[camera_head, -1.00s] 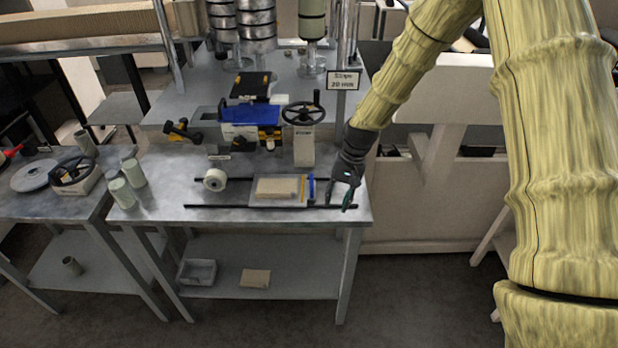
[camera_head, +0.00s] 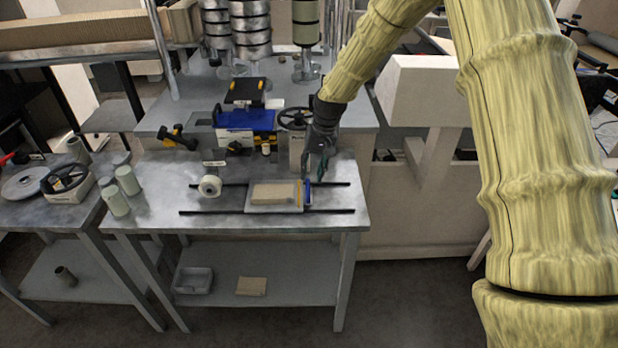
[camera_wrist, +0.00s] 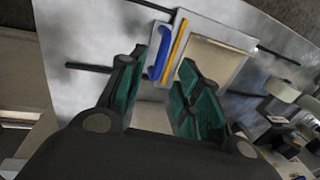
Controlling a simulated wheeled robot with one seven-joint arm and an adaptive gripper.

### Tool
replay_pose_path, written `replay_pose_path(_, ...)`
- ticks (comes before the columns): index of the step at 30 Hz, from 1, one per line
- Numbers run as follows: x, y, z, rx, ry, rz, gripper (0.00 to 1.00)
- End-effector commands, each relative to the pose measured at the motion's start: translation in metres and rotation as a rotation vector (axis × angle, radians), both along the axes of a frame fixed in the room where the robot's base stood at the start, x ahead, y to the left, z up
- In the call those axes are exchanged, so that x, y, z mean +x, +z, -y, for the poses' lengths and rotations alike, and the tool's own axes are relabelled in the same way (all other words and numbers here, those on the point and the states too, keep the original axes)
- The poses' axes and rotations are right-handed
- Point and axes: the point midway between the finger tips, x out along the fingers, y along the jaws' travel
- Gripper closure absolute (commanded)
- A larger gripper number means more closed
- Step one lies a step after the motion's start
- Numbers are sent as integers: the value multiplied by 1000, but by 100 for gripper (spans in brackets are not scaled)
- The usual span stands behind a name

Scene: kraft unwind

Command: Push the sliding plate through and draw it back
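The sliding plate (camera_head: 273,209) is a pale flat plate lying between two black rails on the metal bench. It carries a tan pad (camera_head: 273,193), a yellow strip (camera_head: 299,194) and an upright blue handle (camera_head: 308,191) at its right end. My gripper (camera_head: 319,177) is just right of and behind the handle, low over the bench. In the wrist view my gripper (camera_wrist: 163,64) has its green fingers apart, with the blue handle (camera_wrist: 159,54) showing beyond and between the tips. I cannot tell whether a finger touches the handle.
A white roll (camera_head: 210,186) sits left of the plate. The handwheel (camera_head: 294,118) and its pale post stand behind my gripper. Green-grey cups (camera_head: 127,180) stand at the bench's left end. The bench right of the plate is bare except for the rails (camera_head: 335,211).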

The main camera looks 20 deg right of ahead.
Motion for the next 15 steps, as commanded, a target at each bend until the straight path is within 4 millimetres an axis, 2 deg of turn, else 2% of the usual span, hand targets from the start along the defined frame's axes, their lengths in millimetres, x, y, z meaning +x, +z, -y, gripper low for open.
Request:
replay_pose_path(7,1,-27,-6,1,0,-2,66)
replay_pose_path(15,2,-42,-9,0,0,0,66)
